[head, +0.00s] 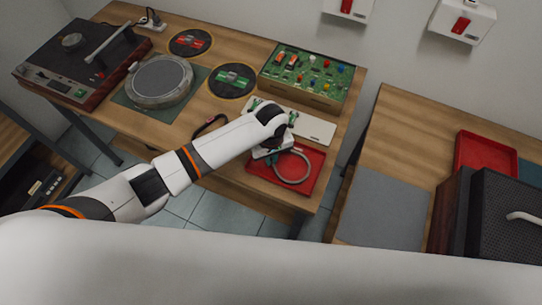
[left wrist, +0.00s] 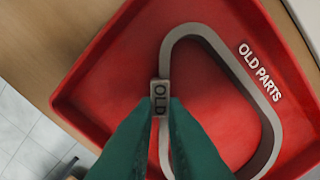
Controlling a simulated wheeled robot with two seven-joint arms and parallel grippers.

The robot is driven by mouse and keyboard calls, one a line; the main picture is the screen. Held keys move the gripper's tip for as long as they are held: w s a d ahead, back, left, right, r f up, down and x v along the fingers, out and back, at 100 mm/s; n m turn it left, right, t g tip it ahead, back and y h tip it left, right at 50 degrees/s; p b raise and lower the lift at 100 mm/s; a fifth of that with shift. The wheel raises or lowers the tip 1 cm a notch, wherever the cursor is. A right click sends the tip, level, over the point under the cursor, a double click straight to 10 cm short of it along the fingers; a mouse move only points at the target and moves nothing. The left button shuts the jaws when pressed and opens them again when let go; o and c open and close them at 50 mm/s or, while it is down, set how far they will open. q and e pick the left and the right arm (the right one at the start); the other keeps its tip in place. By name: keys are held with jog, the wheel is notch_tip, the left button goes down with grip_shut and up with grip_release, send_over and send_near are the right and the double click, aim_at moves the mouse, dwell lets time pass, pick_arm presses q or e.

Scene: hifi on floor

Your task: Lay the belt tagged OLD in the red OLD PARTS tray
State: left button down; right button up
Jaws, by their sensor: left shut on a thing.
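The grey belt (head: 306,172) is a loop over the red tray (head: 262,173) at the front of the wooden bench. Whether the belt touches the tray floor is hard to tell. My right gripper is out of view.
A white panel (head: 315,129) and a green circuit board (head: 305,75) lie behind the tray. A round platter (head: 160,80) and a turntable (head: 80,55) stand at left. A second bench at right holds a grey mat (head: 380,207) and another red tray (head: 487,152).

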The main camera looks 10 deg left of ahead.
pick_arm(q)
jog(key=c, duration=1.5)
grip_release()
notch_tip(320, 180, up, 12)
jog(key=shift+r, duration=0.1)
